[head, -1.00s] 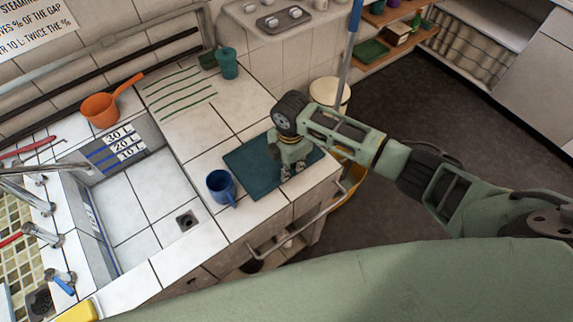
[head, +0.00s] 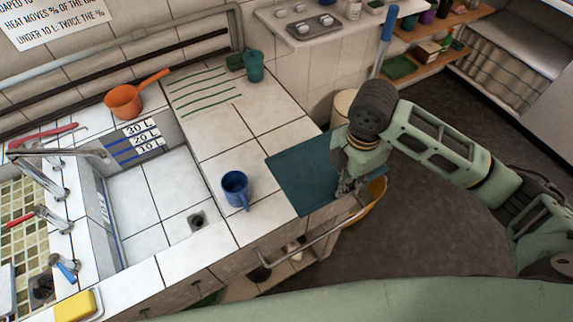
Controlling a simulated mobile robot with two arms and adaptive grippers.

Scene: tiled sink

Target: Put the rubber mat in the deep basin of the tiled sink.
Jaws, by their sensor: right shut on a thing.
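The dark teal rubber mat (head: 300,178) lies flat, or nearly so, at the right end of the tiled counter. Its near corner is at the counter's front edge. My right gripper (head: 345,189) points down at the mat's right part and is shut on it; the fingertips are partly hidden. The deep basin (head: 150,205) is left of the mat, white-tiled, with litre marks on its back wall and a drain. It holds no object that I can see. My left gripper is not in view.
A blue mug (head: 235,189) stands between basin and mat. An orange dipper (head: 124,101) and a green cup (head: 253,66) stand further back. Taps (head: 45,170) reach in from the left. A yellow sponge (head: 78,304) lies at the front. A rail (head: 315,235) runs along the counter front.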

